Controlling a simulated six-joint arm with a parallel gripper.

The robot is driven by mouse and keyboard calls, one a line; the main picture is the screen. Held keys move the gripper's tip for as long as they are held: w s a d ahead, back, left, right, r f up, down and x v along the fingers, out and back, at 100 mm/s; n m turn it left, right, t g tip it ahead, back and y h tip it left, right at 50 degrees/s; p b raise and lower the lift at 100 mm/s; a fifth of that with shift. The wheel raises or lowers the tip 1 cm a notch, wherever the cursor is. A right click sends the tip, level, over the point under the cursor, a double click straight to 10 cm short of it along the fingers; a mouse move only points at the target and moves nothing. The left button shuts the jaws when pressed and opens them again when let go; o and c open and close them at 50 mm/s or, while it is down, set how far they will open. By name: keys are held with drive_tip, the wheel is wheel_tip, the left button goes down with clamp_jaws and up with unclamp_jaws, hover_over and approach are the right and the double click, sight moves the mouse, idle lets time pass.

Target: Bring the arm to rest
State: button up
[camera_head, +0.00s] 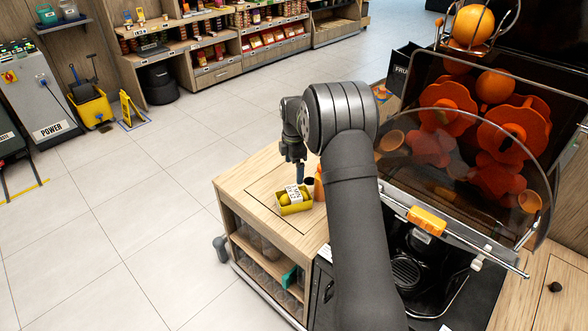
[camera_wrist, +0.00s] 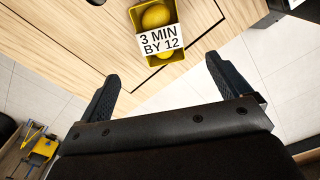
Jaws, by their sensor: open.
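My gripper (camera_wrist: 162,82) is open and empty in the wrist view, its two dark fingers spread wide. In the head view my gripper (camera_head: 297,178) points down above the wooden counter (camera_head: 250,187), close to a small yellow box. The yellow box (camera_wrist: 181,54) holds yellow fruit and a white card reading "3 MIN BY 12" (camera_wrist: 160,39). The box also shows in the head view (camera_head: 296,209) on the counter. In the wrist view it lies beyond the fingertips, apart from them. My arm hides part of the counter.
The orange juicer (camera_head: 480,140) with its clear cover stands right of my arm. An orange bottle (camera_head: 318,183) stands on the counter, partly hidden by my arm. Shelves with goods (camera_head: 235,40) line the back. A yellow mop bucket (camera_head: 92,106) stands at left. The tiled floor between is clear.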

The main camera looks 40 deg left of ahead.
sight(294, 192)
wheel_tip(294, 192, down, 12)
drive_tip(key=shift+f, duration=0.25)
wheel_tip(294, 192, up, 3)
drive_tip(key=shift+r, duration=0.8)
